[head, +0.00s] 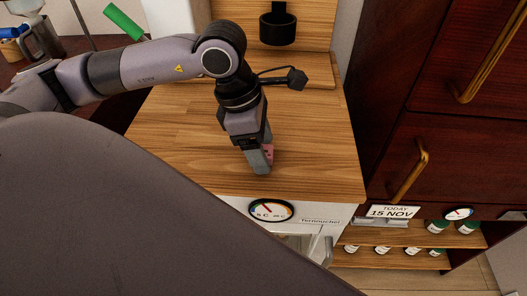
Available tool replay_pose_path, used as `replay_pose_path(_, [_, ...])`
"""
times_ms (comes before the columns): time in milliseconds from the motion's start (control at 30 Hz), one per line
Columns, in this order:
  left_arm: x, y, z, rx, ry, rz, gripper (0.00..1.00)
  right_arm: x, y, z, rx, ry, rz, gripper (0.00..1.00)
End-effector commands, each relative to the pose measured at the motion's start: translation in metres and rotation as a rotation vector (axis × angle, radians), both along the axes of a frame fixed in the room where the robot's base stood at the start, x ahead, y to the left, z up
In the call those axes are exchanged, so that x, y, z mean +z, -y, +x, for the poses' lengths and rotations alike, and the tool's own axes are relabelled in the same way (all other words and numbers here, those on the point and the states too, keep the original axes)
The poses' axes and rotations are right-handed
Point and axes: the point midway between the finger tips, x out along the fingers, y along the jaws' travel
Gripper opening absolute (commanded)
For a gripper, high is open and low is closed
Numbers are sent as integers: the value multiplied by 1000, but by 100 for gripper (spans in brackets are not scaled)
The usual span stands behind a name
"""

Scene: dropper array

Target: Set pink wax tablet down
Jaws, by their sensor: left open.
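My left gripper (261,163) reaches down to the wooden counter top (180,135), close to its front edge. A small pink patch (269,153) shows at its fingertips, which looks like the pink wax tablet. The fingers cover most of it. The jaws are open around or beside it; I cannot tell whether they touch it. The tablet appears to be at the counter surface, though any gap below is hidden. My right gripper is out of view.
A black cup-shaped holder (277,29) is on the wooden back panel. A round dial (270,210) is on the white front below the counter. Dark cabinets with a brass handle (409,170) stand at right, above shelves of small jars (382,250). The counter left of the gripper is clear.

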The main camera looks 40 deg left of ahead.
Motion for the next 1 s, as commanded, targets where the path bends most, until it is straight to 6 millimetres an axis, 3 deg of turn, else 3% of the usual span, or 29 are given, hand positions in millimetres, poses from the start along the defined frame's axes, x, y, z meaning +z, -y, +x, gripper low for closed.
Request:
replay_pose_path(67, [0,0,0,0,0,0,68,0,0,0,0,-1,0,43])
replay_pose_path(200, [0,0,0,0,-1,-1,23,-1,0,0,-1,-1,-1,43])
replay_pose_path(267, [0,0,0,0,-1,-1,9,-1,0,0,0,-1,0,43])
replay_pose_path(333, [1,0,0,0,-1,-1,8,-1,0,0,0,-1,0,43])
replay_pose_path(367, [1,0,0,0,-1,-1,4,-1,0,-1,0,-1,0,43])
replay_pose_path(667, [7,0,0,0,1,-1,4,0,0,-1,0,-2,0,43])
replay_pose_path(867, [33,0,1,0,6,-1,4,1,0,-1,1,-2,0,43])
replay_pose_path(1000, [69,1,1,-1,8,-3,4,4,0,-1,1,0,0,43])
